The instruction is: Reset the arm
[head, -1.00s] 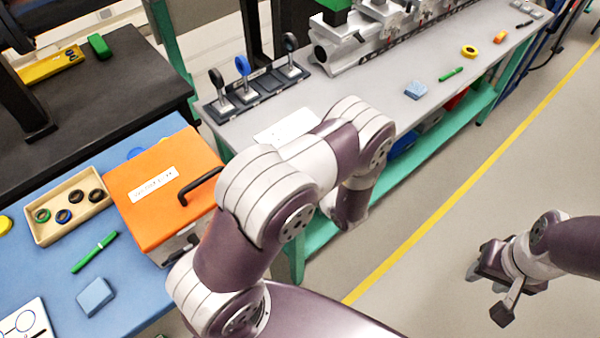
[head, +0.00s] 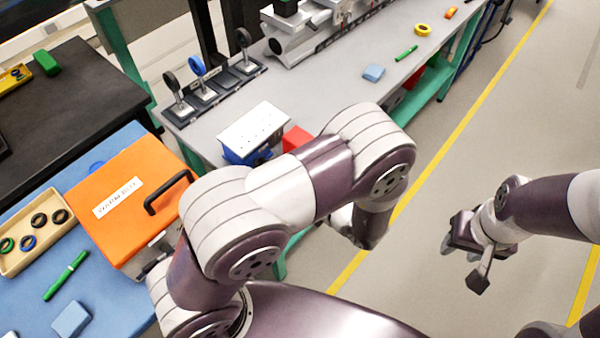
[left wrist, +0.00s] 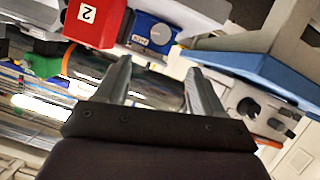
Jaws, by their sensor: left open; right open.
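My left arm (head: 320,175) comes up from the lower left in the head view and bends over the floor beside the grey bench. Its gripper is hidden there behind the arm's own links. In the left wrist view my left gripper (left wrist: 158,85) shows two fingers spread apart with nothing between them. My right gripper (head: 468,250) hangs over the bare floor at the right of the head view, open and empty, touching nothing.
An orange-lidded box (head: 125,200) and a tray of rings (head: 40,248) stand on the blue table. The grey bench (head: 330,95) carries lens holders (head: 205,85). A blue box with a white top (head: 252,130) is near my left arm. Floor at right is clear.

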